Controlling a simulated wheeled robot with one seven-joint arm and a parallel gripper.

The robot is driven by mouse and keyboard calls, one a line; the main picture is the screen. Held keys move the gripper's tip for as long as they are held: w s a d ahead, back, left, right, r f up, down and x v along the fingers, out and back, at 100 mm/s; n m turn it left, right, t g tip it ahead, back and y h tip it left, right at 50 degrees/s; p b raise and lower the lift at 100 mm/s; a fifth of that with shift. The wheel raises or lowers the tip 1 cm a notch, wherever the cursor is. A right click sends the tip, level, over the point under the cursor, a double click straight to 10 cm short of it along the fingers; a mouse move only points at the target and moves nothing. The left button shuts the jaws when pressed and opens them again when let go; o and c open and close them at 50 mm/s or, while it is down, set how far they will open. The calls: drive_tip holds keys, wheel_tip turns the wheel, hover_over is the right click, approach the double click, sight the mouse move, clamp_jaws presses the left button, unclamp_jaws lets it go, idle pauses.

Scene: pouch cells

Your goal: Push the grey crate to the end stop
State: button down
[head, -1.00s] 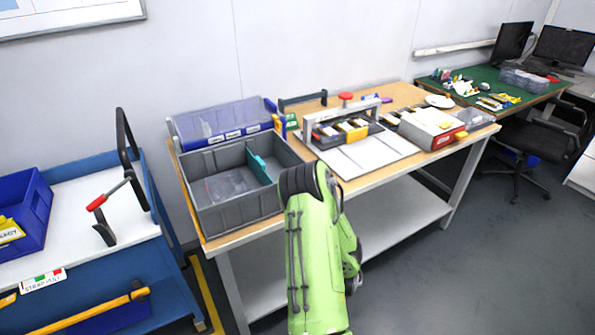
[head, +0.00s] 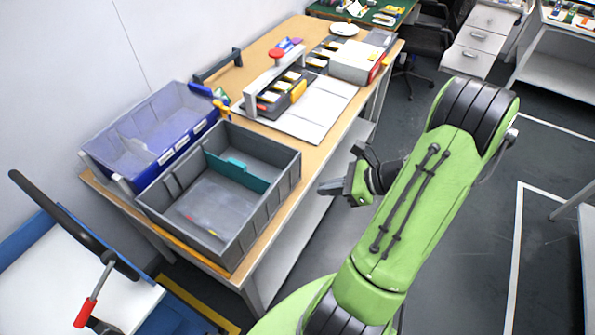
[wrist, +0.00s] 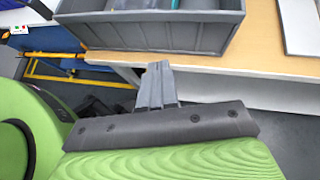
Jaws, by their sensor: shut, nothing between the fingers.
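The grey crate (head: 265,212) sits on the near left end of the wooden workbench (head: 252,42). A teal divider (head: 238,174) crosses it, and a few small pieces lie on its floor. In the wrist view the crate wall (wrist: 160,34) spans the top. My gripper (head: 326,188) is shut and empty, out past the bench's front edge, to the right of the crate and apart from it. Its fingers also show in the wrist view (wrist: 157,80), below the crate. A dark grey upright bar (head: 217,65) stands at the bench's back edge; I cannot tell whether it is the end stop.
A blue bin (head: 150,130) stands close behind the crate. A white board (head: 318,115) and a frame with a red knob (head: 276,55) lie to its upper right. A blue cart with a red-handled clamp (head: 87,310) is at lower left. Open floor lies to the right.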

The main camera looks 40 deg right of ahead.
drive_tip(key=b, duration=0.2)
approach(276, 187)
drive_tip(key=w+a+f, duration=0.1)
drive_tip(key=w+a, duration=0.3)
drive_tip(key=w, duration=0.1)
drive_tip(key=shift+s+d+f, duration=0.1)
drive_tip(key=shift+f, duration=0.35)
drive_tip(key=shift+s+d+f, duration=0.1)
drive_tip(key=shift+f, duration=0.3)
drive_tip(key=shift+s+d+p, duration=0.45)
drive_tip(key=shift+s+p, duration=0.05)
drive_tip(key=shift+s, duration=0.1)
